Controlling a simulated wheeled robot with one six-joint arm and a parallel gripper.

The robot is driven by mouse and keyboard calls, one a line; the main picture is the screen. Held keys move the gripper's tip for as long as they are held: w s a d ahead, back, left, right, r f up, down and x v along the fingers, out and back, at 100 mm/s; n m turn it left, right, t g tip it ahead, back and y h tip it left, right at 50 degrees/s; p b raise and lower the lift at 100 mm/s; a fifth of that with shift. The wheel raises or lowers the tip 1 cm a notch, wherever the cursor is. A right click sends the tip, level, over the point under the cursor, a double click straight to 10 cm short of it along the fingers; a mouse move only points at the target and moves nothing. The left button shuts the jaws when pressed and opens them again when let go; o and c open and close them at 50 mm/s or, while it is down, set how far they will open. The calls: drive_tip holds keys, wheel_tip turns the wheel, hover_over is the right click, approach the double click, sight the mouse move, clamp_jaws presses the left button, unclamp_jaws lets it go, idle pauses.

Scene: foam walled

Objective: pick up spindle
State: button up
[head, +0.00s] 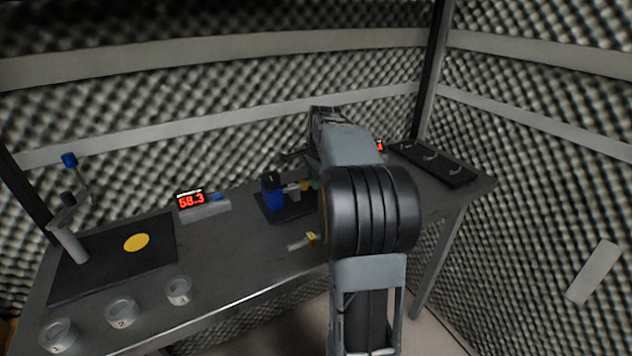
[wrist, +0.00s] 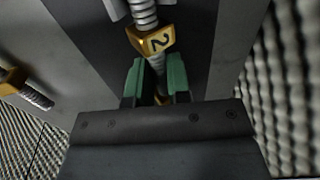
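A spindle (wrist: 152,40) with a gold collar marked 2 and a silver threaded shaft lies in the wrist view, just ahead of my gripper. My gripper (wrist: 157,75) has green fingertips, one on each side of the spindle's near end. I cannot tell whether they press on it or stand apart. In the head view this spindle (head: 293,187) is by the dark pad, with my gripper (head: 313,184) at its right end, partly hidden by my arm. A second gold and silver spindle (head: 301,243) lies on the bench nearer the front; it also shows at the left of the wrist view (wrist: 22,90).
A blue-and-black device (head: 271,193) stands on the dark pad (head: 268,213). A red display reading 68.3 (head: 191,200) is to its left. Numbered grey cups (head: 121,313) line the bench's front left. A black rack (head: 437,164) is at the right. Foam walls enclose the bench.

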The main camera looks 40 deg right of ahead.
clamp_jaws()
